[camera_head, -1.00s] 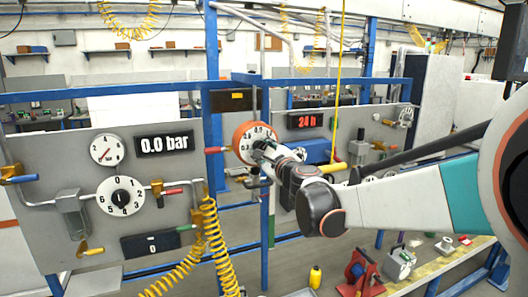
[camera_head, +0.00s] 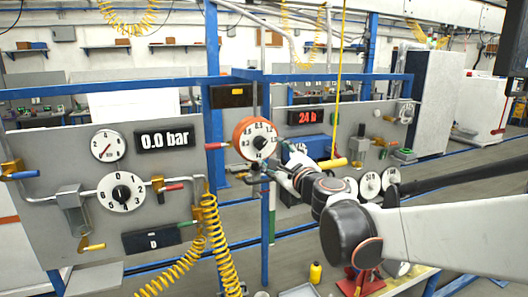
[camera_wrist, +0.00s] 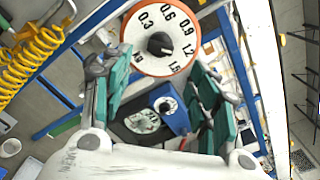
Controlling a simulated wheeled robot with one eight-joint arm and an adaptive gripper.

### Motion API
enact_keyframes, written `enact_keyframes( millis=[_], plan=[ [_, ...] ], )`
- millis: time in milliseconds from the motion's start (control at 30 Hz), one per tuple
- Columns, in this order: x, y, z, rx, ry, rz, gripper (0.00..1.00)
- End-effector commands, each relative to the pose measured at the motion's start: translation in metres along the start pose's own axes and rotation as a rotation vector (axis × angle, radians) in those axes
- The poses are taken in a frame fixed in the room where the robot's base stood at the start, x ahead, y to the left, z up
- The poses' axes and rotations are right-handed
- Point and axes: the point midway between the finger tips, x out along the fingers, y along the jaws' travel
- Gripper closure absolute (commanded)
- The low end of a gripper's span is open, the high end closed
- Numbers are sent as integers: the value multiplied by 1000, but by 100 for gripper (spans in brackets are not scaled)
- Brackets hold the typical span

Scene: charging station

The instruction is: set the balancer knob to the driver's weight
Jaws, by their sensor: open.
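The balancer (camera_head: 240,150) is a round orange housing with a white numbered dial, and it hangs by the blue post. Its black knob (camera_head: 259,142) is at the dial's middle. In the wrist view the dial (camera_wrist: 143,52) reads 0.3, 0.6, 0.9, 1.2 and further, and the knob (camera_wrist: 160,43) lies beyond my fingertips. My gripper (camera_wrist: 160,72) is open, with teal pads apart and nothing between them. In the head view my gripper (camera_head: 280,172) is just below and right of the dial. I cannot make out a driver or its weight.
A left panel (camera_head: 40,150) carries a gauge, a 0.0 bar display (camera_head: 165,141) and a numbered dial (camera_head: 121,192). Yellow coiled hoses (camera_head: 214,240) hang beside it. Behind are a red-lit display (camera_head: 305,117) and a blue box (camera_head: 313,148). Blue rails cross the scene.

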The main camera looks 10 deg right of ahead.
Motion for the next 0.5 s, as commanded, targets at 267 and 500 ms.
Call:
enact_keyframes(
  millis=[267,500],
  plan=[
    [-29,0,0,0,1,-1,45],
    [-33,0,0,0,0,0,45]
  ],
)
